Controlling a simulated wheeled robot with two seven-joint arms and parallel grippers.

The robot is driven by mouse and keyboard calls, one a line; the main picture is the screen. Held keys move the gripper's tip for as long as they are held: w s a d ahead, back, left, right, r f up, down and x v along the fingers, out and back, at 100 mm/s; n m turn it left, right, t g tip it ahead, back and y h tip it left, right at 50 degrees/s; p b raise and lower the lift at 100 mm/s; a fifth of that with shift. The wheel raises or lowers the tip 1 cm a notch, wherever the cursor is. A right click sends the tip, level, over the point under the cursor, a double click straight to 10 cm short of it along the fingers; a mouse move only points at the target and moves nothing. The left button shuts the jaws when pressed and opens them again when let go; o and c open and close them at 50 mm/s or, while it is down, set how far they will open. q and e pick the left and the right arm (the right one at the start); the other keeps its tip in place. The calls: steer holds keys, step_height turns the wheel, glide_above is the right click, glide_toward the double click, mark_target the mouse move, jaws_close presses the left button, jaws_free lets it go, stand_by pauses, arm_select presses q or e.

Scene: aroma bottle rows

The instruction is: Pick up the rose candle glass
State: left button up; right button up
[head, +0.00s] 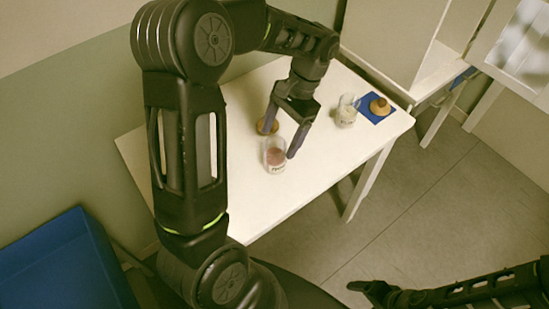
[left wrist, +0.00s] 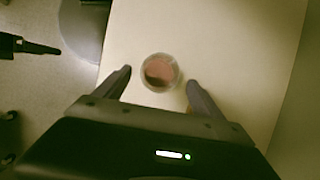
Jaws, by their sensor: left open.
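The rose candle glass (head: 275,155), a clear round glass with pinkish-red filling and a dark-lettered label, stands upright on the white table (head: 225,200). My left gripper (head: 280,143) is over it with fingers pointing down and apart. In the left wrist view the glass (left wrist: 161,72) lies between the lines of the two fingertips (left wrist: 159,77), slightly ahead of them, with a gap on each side. Whether the tips reach down to its height is hard to tell. My right gripper (head: 368,291) is at the bottom right, away from the table; its finger opening is unclear.
A round wooden lid (head: 267,126) lies just behind the left gripper. A second glass (head: 346,111) with pale filling stands to the right, beside a blue mat (head: 374,108) bearing a wooden lid (head: 380,106). A blue bin (head: 60,265) is at lower left. The table's front is clear.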

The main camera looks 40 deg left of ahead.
mark_target(271, 159)
arm_select(q)
steer(key=shift+f, duration=0.1)
steer(key=shift+x, duration=1.35)
steer(key=shift+s+f+p, duration=0.15)
steer(key=shift+f+p, duration=0.2)
steer(key=shift+p, duration=0.05)
steer(key=x, duration=0.4)
steer(key=shift+f+p, duration=0.2)
steer(key=shift+p, duration=0.2)
steer(key=shift+c, duration=0.5)
